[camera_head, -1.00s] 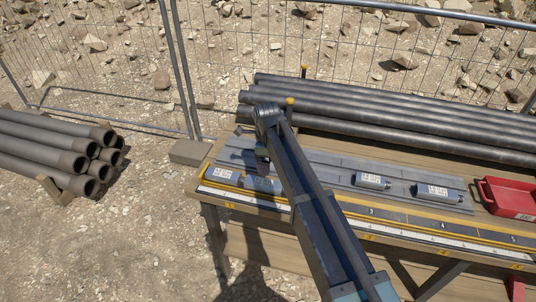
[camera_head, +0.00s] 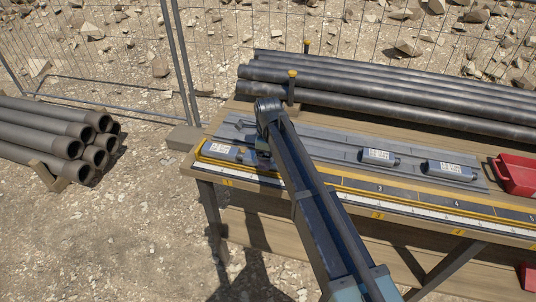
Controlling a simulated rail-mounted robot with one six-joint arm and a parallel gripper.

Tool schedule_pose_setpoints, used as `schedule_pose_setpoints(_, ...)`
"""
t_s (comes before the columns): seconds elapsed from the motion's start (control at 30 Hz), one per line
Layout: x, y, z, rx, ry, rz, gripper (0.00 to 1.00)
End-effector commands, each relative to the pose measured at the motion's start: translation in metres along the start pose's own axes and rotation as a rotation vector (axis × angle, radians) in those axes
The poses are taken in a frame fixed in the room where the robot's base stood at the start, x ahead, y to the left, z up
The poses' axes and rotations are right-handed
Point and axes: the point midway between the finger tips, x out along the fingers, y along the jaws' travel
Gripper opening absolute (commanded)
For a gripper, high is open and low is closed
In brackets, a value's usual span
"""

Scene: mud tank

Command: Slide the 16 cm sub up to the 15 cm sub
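Three metal subs with white labels lie in a row on the grey rail plate (camera_head: 325,152) on the bench. One is at the left (camera_head: 224,150), one is right of the middle (camera_head: 377,157) and one is farther right (camera_head: 449,170). The label writing is too small to read, so I cannot tell which is 15 cm or 16 cm. My gripper (camera_head: 262,150) points down beside the right end of the left sub. My own arm hides most of it. I cannot see its fingers clearly, or whether it touches anything.
A scale strip (camera_head: 400,204) with yellow edging and numbers runs along the bench's front. Long dark pipes (camera_head: 400,105) lie behind the plate, with a yellow-topped post (camera_head: 291,84) near my arm. A red tray (camera_head: 515,176) stands at the right. More pipes (camera_head: 55,135) are stacked at the left.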

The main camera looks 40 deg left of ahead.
Motion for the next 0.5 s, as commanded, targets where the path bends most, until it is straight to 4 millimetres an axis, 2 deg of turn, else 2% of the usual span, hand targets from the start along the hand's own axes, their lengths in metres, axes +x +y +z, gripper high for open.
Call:
schedule_pose_setpoints(0.03, 0.0127, 0.0000, 0.0000, 0.000, 0.000, 0.000, 0.87)
schedule_pose_setpoints(0.1, 0.0156, 0.0000, 0.0000, 0.000, 0.000, 0.000, 0.87)
schedule_pose_setpoints(0.4, 0.0136, 0.0000, 0.0000, 0.000, 0.000, 0.000, 0.87)
schedule_pose_setpoints(0.5, 0.0136, 0.0000, 0.0000, 0.000, 0.000, 0.000, 0.72)
